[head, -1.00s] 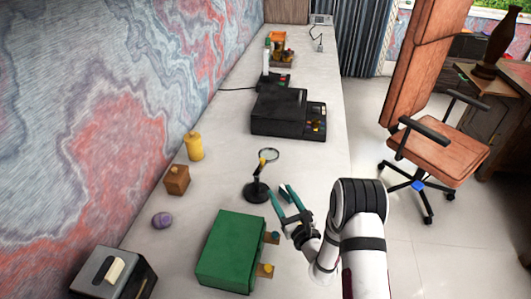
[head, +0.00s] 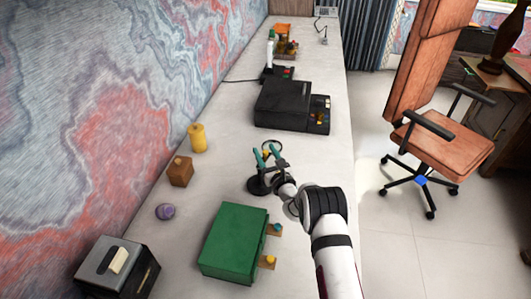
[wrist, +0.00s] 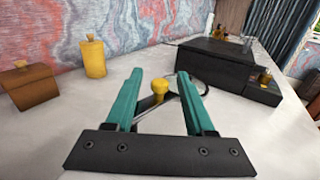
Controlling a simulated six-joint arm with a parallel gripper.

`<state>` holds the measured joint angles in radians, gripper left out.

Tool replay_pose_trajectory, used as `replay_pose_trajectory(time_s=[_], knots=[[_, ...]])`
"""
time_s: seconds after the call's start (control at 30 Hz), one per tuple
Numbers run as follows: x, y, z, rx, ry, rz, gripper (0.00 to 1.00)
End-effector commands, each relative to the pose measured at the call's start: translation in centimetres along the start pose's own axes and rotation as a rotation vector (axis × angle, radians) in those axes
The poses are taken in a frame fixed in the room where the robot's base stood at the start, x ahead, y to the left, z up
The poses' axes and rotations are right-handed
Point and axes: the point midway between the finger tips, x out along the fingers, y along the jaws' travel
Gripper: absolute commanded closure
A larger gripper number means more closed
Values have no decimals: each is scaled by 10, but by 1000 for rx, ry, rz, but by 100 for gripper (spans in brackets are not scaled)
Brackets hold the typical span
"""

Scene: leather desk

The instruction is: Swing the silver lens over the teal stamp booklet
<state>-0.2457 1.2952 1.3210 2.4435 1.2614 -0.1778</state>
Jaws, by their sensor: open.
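The lens stand has a round black base (head: 258,186) on the desk, in the middle of the head view. Its yellow knob (wrist: 160,87) shows between my fingers in the wrist view, with a thin grey arm below it. The lens ring (wrist: 207,84) shows partly behind my right finger. My gripper (head: 265,151) is open over the stand and hides much of it in the head view. Its teal fingers (wrist: 159,76) stand on either side of the knob, with visible gaps. I cannot make out a teal stamp booklet in either view.
A black machine (head: 292,105) stands beyond the lens. A green box (head: 234,242) with knobbed wooden pieces is nearer. A yellow canister (head: 197,138), wooden box (head: 180,171), purple object (head: 165,211) and black box (head: 118,268) line the left. The desk between is bare.

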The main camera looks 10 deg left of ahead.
Motion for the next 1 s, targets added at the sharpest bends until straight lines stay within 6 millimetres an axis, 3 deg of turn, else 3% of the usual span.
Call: replay_pose_trajectory(time_s=[0.13, 0.4, 0.43, 1.0], knots=[[0, 0, 0, 0, 0, 0, 49], [0, 0, 0, 0, 0, 0, 98], [0, 0, 0, 0, 0, 0, 100], [-1, 0, 0, 0, 0, 0, 100]])
